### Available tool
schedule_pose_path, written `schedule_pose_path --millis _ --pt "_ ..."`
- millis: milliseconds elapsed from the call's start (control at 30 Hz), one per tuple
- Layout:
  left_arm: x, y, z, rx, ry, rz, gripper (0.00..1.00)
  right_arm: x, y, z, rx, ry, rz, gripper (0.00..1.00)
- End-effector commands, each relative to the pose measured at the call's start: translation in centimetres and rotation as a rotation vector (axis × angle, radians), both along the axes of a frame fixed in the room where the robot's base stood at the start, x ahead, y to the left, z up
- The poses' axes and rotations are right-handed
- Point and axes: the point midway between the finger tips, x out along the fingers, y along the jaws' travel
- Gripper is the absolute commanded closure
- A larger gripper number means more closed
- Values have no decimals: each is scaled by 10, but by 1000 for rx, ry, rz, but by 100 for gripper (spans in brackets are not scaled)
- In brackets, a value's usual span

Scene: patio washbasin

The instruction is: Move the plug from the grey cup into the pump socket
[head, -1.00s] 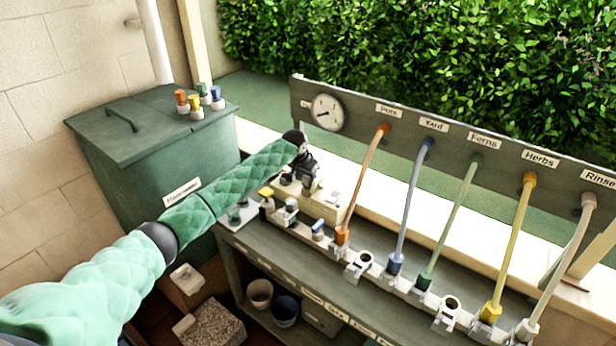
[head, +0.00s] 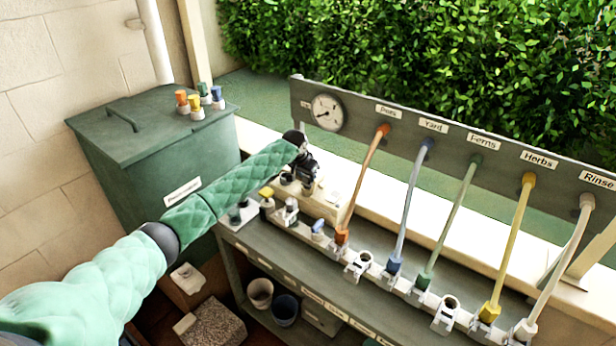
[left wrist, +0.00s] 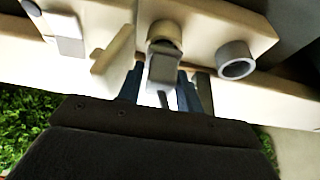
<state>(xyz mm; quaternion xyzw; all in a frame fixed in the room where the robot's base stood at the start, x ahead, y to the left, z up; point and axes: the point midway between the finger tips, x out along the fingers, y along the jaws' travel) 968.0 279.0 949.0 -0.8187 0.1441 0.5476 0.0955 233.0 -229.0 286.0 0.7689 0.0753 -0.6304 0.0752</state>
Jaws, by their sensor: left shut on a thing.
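My left gripper (head: 307,188) is over the cream block (head: 328,207) at the left end of the bench. In the left wrist view my left gripper (left wrist: 162,88) is shut on a grey plug (left wrist: 162,64). The plug stands right at a tan-brown round collar (left wrist: 165,34) on the block; I cannot tell whether it is seated in it or just over it. A grey round cup (left wrist: 237,60) with an open, empty-looking mouth is on the same block, to the right. In the head view the gripper hides most of the plug. My right gripper is not in view.
Several coloured hoses run from the labelled board (head: 455,140) to a row of sockets on the bench (head: 300,262). A gauge (head: 326,112) is on the board's left end. A green bin (head: 150,130) with coloured caps on its lid stands left. Small fittings (head: 290,212) crowd before the block.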

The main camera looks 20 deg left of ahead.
Motion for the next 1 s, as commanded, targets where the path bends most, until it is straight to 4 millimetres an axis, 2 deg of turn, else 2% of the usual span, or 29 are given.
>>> schedule_pose_path --millis 867,900,933,1000 --pt "0 0 -12 0 0 0 88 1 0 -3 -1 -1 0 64" --pt "0 0 -11 0 0 0 61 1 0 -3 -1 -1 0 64" --pt "0 0 -11 0 0 0 55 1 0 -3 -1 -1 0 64" --pt "0 0 -11 0 0 0 55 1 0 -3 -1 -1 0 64"
